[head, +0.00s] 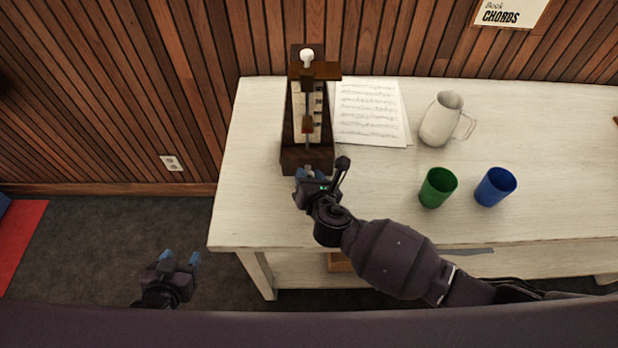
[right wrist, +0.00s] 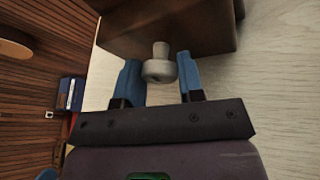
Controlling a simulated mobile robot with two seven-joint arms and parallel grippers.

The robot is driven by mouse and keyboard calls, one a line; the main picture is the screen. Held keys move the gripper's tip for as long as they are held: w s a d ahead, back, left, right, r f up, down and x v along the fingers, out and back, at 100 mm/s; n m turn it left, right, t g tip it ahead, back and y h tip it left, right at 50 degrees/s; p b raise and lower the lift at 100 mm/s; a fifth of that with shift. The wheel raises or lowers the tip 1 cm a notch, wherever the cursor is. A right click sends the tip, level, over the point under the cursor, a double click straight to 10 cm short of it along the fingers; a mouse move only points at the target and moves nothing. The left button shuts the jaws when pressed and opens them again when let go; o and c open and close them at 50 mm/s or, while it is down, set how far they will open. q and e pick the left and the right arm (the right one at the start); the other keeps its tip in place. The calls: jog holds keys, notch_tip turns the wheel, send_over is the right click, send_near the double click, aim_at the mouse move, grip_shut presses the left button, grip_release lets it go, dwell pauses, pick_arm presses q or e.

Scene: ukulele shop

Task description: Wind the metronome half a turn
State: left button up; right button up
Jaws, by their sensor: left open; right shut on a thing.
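The metronome (head: 303,158), a tall dark wooden case with a pale scale and pendulum rod, stands upright at the left end of the white table. A light-grey winding knob (right wrist: 159,70) sticks out from its dark wooden side in the right wrist view. My right gripper (head: 306,182) is at the metronome's near side. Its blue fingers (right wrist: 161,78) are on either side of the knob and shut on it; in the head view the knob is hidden. My left gripper (head: 180,260) is open and empty, off the table's left side above the floor.
The white table (head: 560,150) holds sheet music (head: 368,112) beside the metronome, a cream jug (head: 439,122), a green cup (head: 437,189) and a blue cup (head: 495,187). A slatted wooden wall (head: 150,80) stands behind. The table's front left corner is clear.

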jog(key=m+b, duration=0.1)
jog(key=m+y+b, duration=0.1)
jog(key=shift+f+t+b, duration=0.25)
jog(key=shift+t+b, duration=0.05)
pick_arm(q)
jog(key=shift+s+f+b, duration=0.2)
jog(key=shift+f+b, duration=0.2)
jog(key=shift+f, duration=1.9)
pick_arm(e)
jog(key=shift+r+m+y, duration=0.15)
jog(key=shift+m+y, duration=0.15)
jog(key=shift+m, duration=0.3)
pick_arm(q)
jog(key=shift+s+f, duration=0.1)
jog(key=shift+s, duration=0.1)
pick_arm(e)
jog(key=o, duration=0.9)
pick_arm(q)
jog(key=shift+w+r+p, duration=0.3)
jog(key=shift+r+p, duration=0.1)
jog(key=shift+r, duration=0.25)
pick_arm(e)
jog(key=v, duration=1.1)
jog(key=shift+d, duration=0.1)
